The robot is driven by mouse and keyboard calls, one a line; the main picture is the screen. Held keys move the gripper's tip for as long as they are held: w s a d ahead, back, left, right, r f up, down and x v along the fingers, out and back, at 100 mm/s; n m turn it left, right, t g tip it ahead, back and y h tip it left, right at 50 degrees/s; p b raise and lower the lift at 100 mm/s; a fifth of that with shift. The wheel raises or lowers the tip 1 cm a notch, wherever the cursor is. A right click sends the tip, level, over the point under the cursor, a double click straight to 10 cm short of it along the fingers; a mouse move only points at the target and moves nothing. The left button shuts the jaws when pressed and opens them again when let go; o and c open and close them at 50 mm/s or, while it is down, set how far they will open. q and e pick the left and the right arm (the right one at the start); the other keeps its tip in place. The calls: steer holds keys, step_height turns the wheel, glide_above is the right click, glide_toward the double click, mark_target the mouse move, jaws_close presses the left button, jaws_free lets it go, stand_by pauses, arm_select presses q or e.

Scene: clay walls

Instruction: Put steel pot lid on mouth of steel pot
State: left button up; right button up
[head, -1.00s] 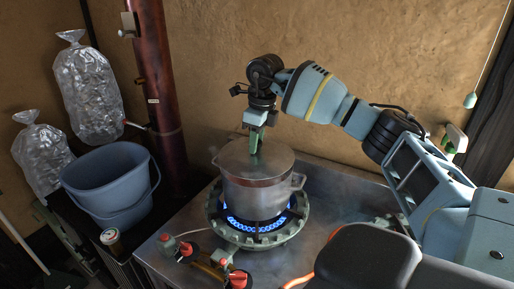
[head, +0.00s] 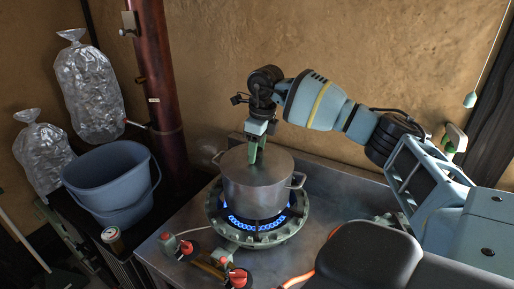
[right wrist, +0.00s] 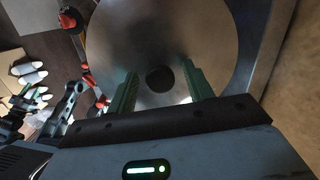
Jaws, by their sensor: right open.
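The steel pot (head: 256,197) stands upright on the lit gas burner. The steel pot lid (head: 277,163) lies flat over its mouth and looks level, with no gap that I can see. My right gripper (head: 253,162) points down at the middle of the lid. In the right wrist view the lid (right wrist: 205,35) is a round grey disc with a dark knob. The right gripper's fingers (right wrist: 158,80) are open, one on each side of the knob, apart from it. The pot is hidden under the lid there. My left gripper is not in view.
Blue flames burn on the green burner (head: 292,225). Red-handled valves (head: 238,277) sit in front. A blue bucket (head: 108,180) and filled clear bags (head: 88,88) are at left, near a dark red pipe (head: 158,85). The metal counter right of the burner has free room.

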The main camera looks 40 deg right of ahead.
mark_target(262, 150)
step_height(262, 150, up, 12)
steer(key=s, duration=0.1)
steer(key=shift+s+d, duration=0.15)
steer(key=shift+d, duration=0.15)
steer(key=shift+d+r, duration=0.1)
stand_by(0.3)
